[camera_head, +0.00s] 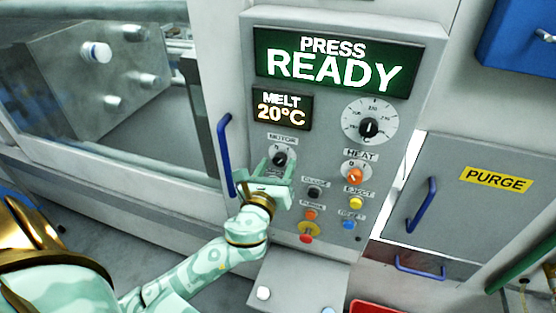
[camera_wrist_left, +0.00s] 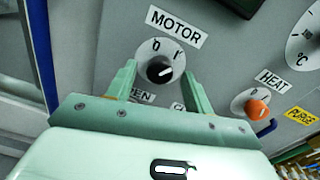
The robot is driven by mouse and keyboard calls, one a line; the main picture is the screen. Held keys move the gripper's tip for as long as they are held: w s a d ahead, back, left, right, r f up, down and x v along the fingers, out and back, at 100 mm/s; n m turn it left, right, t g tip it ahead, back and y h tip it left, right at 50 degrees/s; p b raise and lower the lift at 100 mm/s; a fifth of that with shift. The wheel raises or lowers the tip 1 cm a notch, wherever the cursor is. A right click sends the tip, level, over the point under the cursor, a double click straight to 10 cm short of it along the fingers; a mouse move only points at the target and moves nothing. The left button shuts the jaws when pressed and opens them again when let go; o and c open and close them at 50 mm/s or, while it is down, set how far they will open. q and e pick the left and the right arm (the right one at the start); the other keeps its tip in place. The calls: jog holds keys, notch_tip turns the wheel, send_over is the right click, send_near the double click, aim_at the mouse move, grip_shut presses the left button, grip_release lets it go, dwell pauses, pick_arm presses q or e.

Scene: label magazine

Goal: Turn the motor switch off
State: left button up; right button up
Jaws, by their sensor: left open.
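The motor switch (camera_head: 279,159) is a black rotary knob on a round white plate under the MOTOR label on the grey panel. In the left wrist view the knob (camera_wrist_left: 159,69) sits below the marks 0 and I; its white line appears to point to the upper right, toward the I side. My left gripper (camera_head: 277,174) is open in front of the switch. In the left wrist view its two fingers (camera_wrist_left: 159,80) stand on either side of the knob, with nothing held. Whether they touch the knob I cannot tell. My right gripper is not in view.
A blue handle (camera_head: 225,155) stands left of the switch. The orange heat knob (camera_head: 354,175) is to its right. Several buttons, including a black one (camera_head: 314,193) and a yellow one (camera_head: 356,203), sit close below. A screen reading PRESS READY (camera_head: 335,64) is above.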

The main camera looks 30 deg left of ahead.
pick_arm(q)
jog(key=shift+w+a, duration=0.2)
jog(key=shift+w, duration=0.5)
jog(key=c, duration=1)
jog(key=shift+o, duration=0.2)
